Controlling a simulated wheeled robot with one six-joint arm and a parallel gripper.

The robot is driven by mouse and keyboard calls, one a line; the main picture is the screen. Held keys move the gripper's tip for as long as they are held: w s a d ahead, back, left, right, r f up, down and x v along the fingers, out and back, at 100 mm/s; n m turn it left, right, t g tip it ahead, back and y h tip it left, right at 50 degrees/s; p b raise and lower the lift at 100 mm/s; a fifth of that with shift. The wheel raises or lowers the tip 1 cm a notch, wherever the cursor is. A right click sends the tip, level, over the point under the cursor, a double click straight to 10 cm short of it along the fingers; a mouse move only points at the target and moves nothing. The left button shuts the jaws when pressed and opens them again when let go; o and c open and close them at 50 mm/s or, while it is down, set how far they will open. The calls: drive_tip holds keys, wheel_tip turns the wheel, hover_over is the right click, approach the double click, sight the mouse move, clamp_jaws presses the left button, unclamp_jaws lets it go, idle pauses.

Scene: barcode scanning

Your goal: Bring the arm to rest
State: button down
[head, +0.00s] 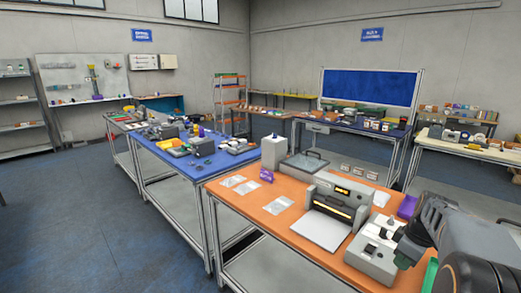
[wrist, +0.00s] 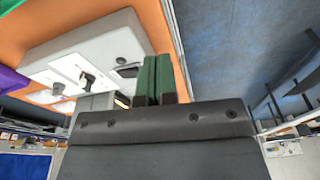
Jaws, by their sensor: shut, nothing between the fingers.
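My arm (head: 465,235) fills the lower right corner of the head view, in front of the orange-topped bench (head: 245,202). In the wrist view my gripper (wrist: 158,62) shows two green fingers close together; it is shut and empty. A light grey device (head: 374,250) with dark knobs stands on the bench beside my arm. That boxy device (wrist: 95,60) also shows to the left of my fingers in the wrist view. A strip of green (head: 430,275) shows below the arm in the head view, cut off by the picture's edge.
A printer-like machine (head: 333,208), a lidded grey box (head: 303,165), a white container (head: 274,152) and white sheets (head: 278,204) stand or lie on the orange bench. A blue-topped bench (head: 165,173) with several items adjoins it. The floor (head: 75,225) at the left is clear.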

drive_tip(key=s+a+m+t, duration=0.1)
drive_tip(key=s+a+m, duration=0.2)
drive_tip(key=s+a, duration=0.3)
drive_tip(key=s+a+m+t+h, duration=0.1)
drive_tip(key=s+a+m, duration=0.3)
drive_tip(key=a, duration=1)
drive_tip(key=shift+s+a+f+m+t, duration=0.15)
drive_tip(key=shift+s+a+m+t, duration=0.2)
drive_tip(key=shift+s, duration=0.9)
